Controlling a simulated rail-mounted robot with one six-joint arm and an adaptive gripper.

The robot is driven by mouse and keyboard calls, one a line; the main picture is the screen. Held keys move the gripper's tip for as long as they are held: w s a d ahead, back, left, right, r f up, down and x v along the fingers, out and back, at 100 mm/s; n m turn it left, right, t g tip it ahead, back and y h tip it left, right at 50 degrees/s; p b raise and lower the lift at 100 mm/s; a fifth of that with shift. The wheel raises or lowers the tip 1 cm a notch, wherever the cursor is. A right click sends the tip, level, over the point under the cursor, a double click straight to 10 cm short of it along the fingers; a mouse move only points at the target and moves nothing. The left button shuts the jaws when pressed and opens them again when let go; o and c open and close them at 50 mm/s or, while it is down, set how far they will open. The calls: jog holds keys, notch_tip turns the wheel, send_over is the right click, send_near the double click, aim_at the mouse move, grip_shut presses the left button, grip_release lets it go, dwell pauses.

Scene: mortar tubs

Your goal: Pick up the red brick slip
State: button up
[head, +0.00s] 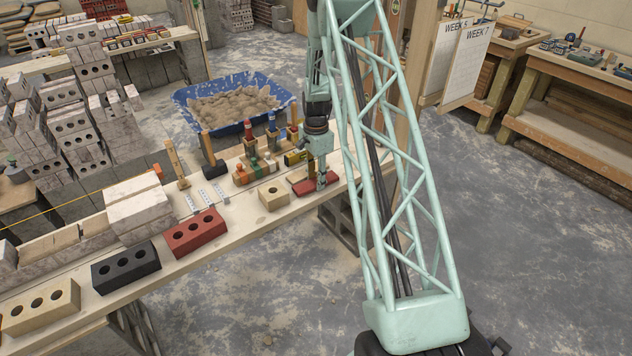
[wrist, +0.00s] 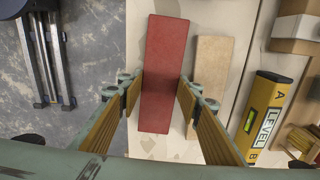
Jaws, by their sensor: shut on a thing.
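The red brick slip (wrist: 160,60) is a flat, narrow red bar lying lengthwise between my fingertips in the wrist view. My gripper (wrist: 157,98) is shut on its long sides, one finger on each side. In the head view the red slip (head: 303,188) shows under my gripper (head: 321,182), near the right end of the bench. The gripper and arm hide part of it there. I cannot tell whether the slip is touching the bench or slightly above it.
A beige slip (wrist: 208,82) lies close beside the red one. A yellow level (wrist: 266,108) lies farther right. On the bench (head: 235,236) stand a cream one-hole block (head: 273,197), a red three-hole brick (head: 195,233) and a black brick (head: 126,267). A blue mortar tub (head: 190,112) stands behind.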

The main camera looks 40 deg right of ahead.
notch_tip(320, 180, up, 9)
jog(key=p, duration=0.2)
jog(key=shift+r, duration=0.15)
jog(key=shift+a, duration=0.1)
dwell(0.7)
jog(key=a+r+n, duration=0.3)
jog(key=a+n, duration=0.3)
jog(key=a, duration=0.8)
jog(key=a+r+n, duration=0.4)
jog(key=a+n, duration=0.3)
jog(key=a, duration=0.7)
jog(key=a+r+n, duration=0.3)
jog(key=a+n, duration=0.3)
jog(key=a, duration=0.8)
jog(key=shift+s+a+r+n, duration=0.15)
jog(key=shift+a+r+n, duration=0.1)
jog(key=shift+r+n, duration=0.15)
jog(key=shift+a, duration=0.1)
